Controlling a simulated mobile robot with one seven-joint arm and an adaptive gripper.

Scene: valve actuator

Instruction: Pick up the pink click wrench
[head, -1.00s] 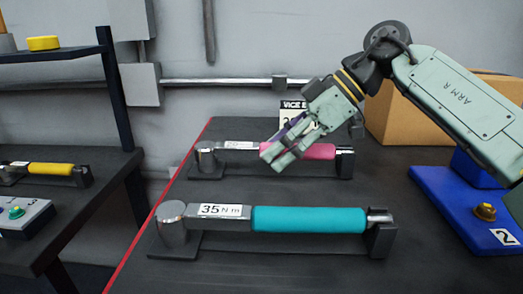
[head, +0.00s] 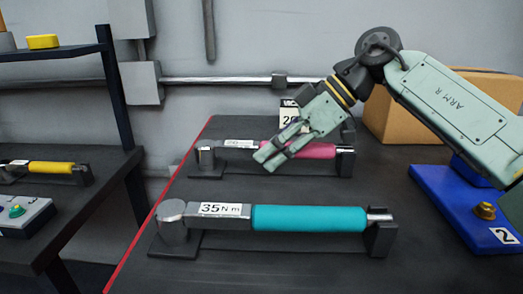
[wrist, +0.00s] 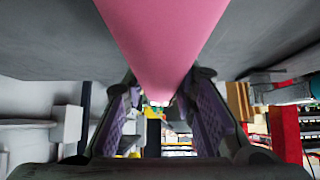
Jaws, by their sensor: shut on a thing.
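The pink click wrench (head: 318,150) lies at the back of the dark table, its metal head (head: 206,157) at the left and its handle end at the right, both at black holders. My gripper (head: 268,160) is at the left part of the pink handle and hides some of it. In the wrist view the pink handle (wrist: 163,45) runs down between the two purple-padded fingers (wrist: 165,110). The gripper is shut on the handle. The wrench still appears to lie at its holders.
A teal 35 Nm wrench (head: 308,219) lies in front on its own holders. A blue base (head: 445,215) marked 2 stands at the right, a cardboard box (head: 395,125) behind. A yellow-handled wrench (head: 50,168) lies on the left bench.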

